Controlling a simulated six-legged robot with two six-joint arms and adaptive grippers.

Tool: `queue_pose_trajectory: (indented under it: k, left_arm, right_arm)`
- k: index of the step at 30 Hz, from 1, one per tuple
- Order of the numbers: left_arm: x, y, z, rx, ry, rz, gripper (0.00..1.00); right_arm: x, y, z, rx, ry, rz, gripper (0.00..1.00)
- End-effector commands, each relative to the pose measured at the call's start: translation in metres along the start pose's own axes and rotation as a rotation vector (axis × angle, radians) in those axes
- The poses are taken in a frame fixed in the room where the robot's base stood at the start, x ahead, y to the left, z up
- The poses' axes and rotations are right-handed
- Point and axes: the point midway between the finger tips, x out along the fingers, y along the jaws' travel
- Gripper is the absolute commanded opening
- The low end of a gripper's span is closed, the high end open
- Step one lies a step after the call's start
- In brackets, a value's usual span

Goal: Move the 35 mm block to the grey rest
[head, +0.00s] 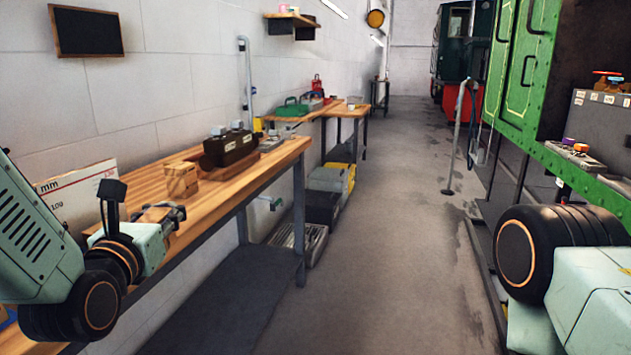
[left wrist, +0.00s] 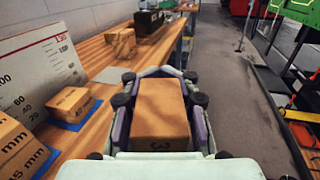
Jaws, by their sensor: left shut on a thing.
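My left gripper (head: 172,212) is over the wooden bench, shut on a tan wooden block (left wrist: 160,108). In the left wrist view, the block sits between both fingers of the left gripper (left wrist: 160,90). A "3" shows at its near lower edge; the rest of its label is hidden. A flat light grey patch (left wrist: 108,75), perhaps the grey rest, lies on the bench ahead and left of the gripper. I cannot tell the block's height above the bench. My right gripper is out of view.
Wooden blocks on blue pads stand at left, one (left wrist: 72,103) behind another marked 45 mm (left wrist: 18,150). Another wooden block (head: 181,179) stands farther along the bench (head: 225,180), before a dark box (head: 230,148). A white printed board (left wrist: 38,72) stands at left.

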Motion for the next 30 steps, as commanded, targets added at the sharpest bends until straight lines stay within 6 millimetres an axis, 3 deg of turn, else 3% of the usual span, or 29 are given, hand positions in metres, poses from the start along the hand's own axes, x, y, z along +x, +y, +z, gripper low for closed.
queue_pose_trajectory:
  k: [8, 15, 21, 30]
  left_arm:
    - [-0.038, -0.062, -0.059, -0.024, 0.005, -0.316, 0.00]
    - [-0.088, -0.084, -0.099, -0.031, 0.002, -0.503, 0.00]
    - [-0.126, -0.080, -0.140, -0.022, 0.001, -0.538, 0.00]
    - [-0.141, -0.068, -0.171, -0.017, -0.005, -0.494, 0.00]
  right_arm:
    - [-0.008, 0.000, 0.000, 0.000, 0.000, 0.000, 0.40]
    - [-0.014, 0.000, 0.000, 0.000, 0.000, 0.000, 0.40]
    - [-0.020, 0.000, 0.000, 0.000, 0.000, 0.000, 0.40]
    - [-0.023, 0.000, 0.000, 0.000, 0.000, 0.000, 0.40]
